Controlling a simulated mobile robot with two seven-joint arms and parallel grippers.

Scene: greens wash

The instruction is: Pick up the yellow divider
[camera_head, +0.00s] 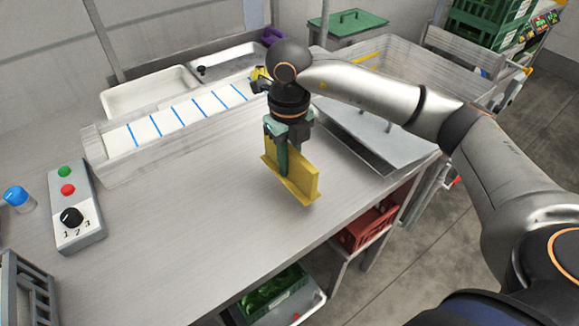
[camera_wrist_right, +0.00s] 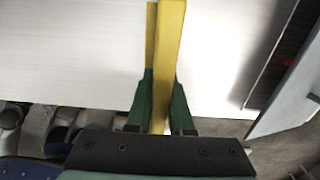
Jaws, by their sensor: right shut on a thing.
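The yellow divider (camera_head: 303,180) is an upright plate with a wider foot, near the right front edge of the steel table. My right gripper (camera_head: 283,160) comes down on it from above, with its green fingers shut on the plate. In the right wrist view the yellow divider (camera_wrist_right: 168,60) runs between the two green fingers of my right gripper (camera_wrist_right: 161,105). I cannot tell whether its foot touches the table or is slightly above it. My left gripper is not in view.
A white conveyor (camera_head: 170,122) with blue stripes lies behind, with white basins (camera_head: 150,92) beyond. A control box (camera_head: 78,207) with buttons and a knob stands at left, next to a blue-capped container (camera_head: 18,198). A red crate (camera_head: 366,228) sits below. The table's middle (camera_head: 190,225) is clear.

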